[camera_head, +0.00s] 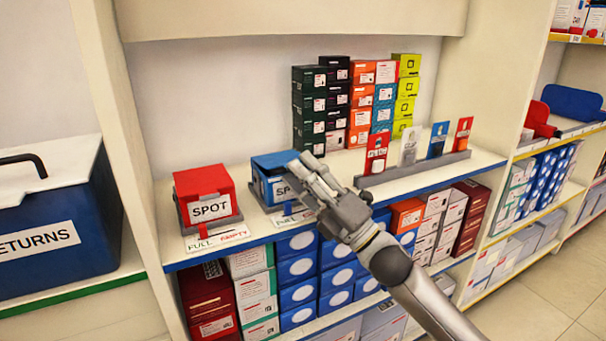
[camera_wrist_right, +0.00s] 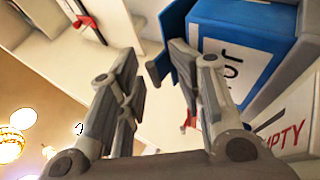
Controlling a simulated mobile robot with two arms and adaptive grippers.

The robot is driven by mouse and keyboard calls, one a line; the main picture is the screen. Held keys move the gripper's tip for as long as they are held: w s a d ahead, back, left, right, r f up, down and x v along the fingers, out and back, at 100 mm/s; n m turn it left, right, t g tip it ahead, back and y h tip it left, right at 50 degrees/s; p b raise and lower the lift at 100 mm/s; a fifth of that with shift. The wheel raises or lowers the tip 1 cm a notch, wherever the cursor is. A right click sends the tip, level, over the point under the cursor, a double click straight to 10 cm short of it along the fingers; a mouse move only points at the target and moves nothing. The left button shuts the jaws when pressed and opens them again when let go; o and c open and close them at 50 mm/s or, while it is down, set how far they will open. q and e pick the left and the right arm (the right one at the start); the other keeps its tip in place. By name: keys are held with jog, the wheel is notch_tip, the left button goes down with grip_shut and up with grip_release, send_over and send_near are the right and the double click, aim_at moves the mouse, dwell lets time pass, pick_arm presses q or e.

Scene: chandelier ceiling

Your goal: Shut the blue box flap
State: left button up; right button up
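The blue box (camera_head: 268,188) with a white "SPOT" label stands on the shelf, right of a red box. My left gripper is out of view.
The red "SPOT" box (camera_head: 206,193) stands close on the left. A grey card rack (camera_head: 420,170) stands on the right. Stacked cartons (camera_head: 310,105) rise behind. A "FULL/EMPTY" label (camera_head: 217,239) is on the shelf's front. A blue returns bin (camera_head: 60,260) is far left.

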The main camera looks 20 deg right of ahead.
jog(key=v, duration=0.8)
dwell(0.4)
dwell(0.5)
